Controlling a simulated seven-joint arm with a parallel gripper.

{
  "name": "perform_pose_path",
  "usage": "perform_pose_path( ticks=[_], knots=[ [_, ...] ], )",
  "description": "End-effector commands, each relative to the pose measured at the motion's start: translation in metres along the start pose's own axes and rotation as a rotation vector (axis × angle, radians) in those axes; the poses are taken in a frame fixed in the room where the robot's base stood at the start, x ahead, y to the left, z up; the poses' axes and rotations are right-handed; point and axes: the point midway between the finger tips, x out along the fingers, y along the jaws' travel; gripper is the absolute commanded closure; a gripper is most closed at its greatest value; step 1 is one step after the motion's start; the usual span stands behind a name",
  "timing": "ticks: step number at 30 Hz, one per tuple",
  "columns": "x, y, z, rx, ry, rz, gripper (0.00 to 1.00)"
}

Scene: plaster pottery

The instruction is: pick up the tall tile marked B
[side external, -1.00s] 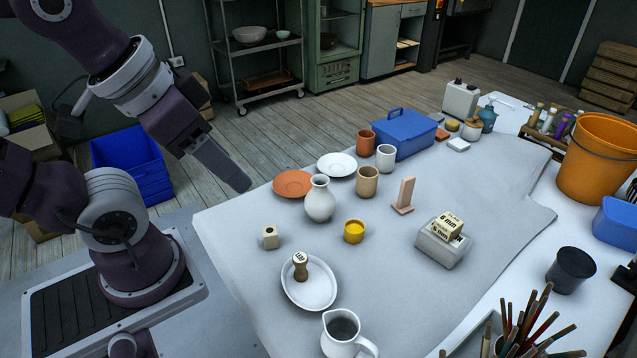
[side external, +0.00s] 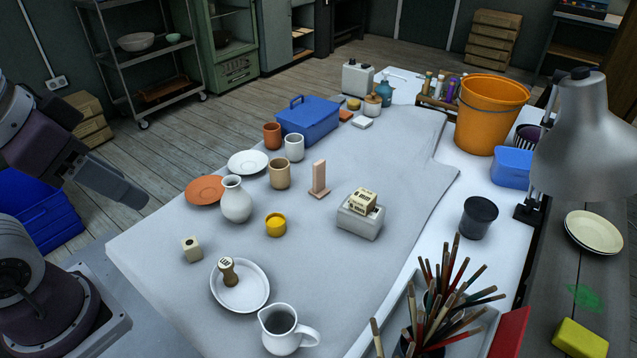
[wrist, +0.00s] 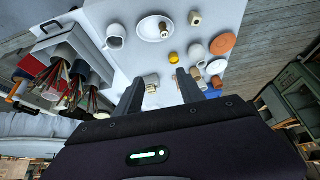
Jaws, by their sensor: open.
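A slim pinkish tile (side external: 319,175) stands upright on a small flat foot near the middle of the grey-covered table; I cannot read a B on it. To its right, pale blocks with dark printing (side external: 363,198) lie on a light grey box (side external: 358,224); their letters are too small to read surely. My gripper (wrist: 161,88) is open and empty, its two dark fingers apart in the wrist view. In the side view my gripper's end is raised at the far left, well away from the tile and the blocks.
A white vase (side external: 236,203), a tan cup (side external: 280,174) and a yellow pot (side external: 276,226) stand left of the tile. A blue toolbox (side external: 309,121) is behind it. A white jug (side external: 283,328) and a brush holder are in front. Cloth right of the tile's back is clear.

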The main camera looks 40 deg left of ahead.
Motion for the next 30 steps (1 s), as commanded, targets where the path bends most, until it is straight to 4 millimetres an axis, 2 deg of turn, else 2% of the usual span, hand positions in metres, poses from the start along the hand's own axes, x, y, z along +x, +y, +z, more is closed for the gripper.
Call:
perform_pose_path(
  ticks=[8,10,11,14,15,17,18,20,22,23,24,26,27,30],
  knots=[
    [0.0,0.0,0.0,0.0,0.0,0.0,0.61],
    [0.002,-0.001,-0.007,0.0,0.005,-0.004,0.61],
    [0.005,-0.002,-0.016,0.0,0.012,-0.01,0.61],
    [0.027,-0.011,-0.074,0.008,0.061,-0.039,0.61],
    [0.043,-0.017,-0.106,0.016,0.094,-0.054,0.61],
    [0.074,-0.025,-0.154,0.032,0.147,-0.07,0.61],
    [0.098,-0.03,-0.182,0.043,0.181,-0.077,0.61],
    [0.137,-0.037,-0.221,0.061,0.236,-0.08,0.61],
    [0.189,-0.045,-0.257,0.081,0.299,-0.076,0.61],
    [0.212,-0.047,-0.269,0.09,0.327,-0.07,0.61],
    [0.244,-0.051,-0.281,0.098,0.364,-0.061,0.61],
    [0.293,-0.055,-0.293,0.108,0.419,-0.042,0.61],
    [0.326,-0.057,-0.296,0.112,0.456,-0.026,0.61],
    [0.399,-0.06,-0.286,0.108,0.547,0.018,0.61]
  ],
)
